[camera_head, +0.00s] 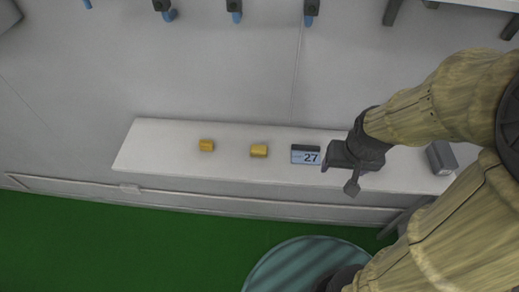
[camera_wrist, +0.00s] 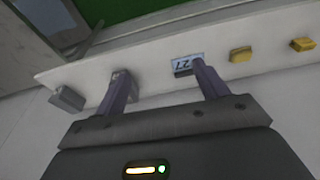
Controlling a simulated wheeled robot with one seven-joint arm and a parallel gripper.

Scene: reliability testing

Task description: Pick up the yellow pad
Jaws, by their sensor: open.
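Two small yellow blocks lie apart on a white shelf (camera_head: 160,160); I cannot tell which of them is the yellow pad. The left yellow block (camera_head: 206,145) also shows in the wrist view (camera_wrist: 302,44) at the right edge. The right yellow block (camera_head: 259,150) is nearer to the display and shows in the wrist view (camera_wrist: 240,55) too. My gripper (camera_head: 338,174) is open and empty at the right part of the shelf, to the right of both blocks. In the wrist view its two fingers (camera_wrist: 160,78) stand wide apart with nothing between them.
A small display reading 27 (camera_head: 306,155) sits on the shelf between the right block and my gripper. A grey box (camera_head: 441,157) stands at the shelf's right end. Dark hooks or clamps (camera_head: 235,10) hang on the wall above. The shelf left of the blocks is clear.

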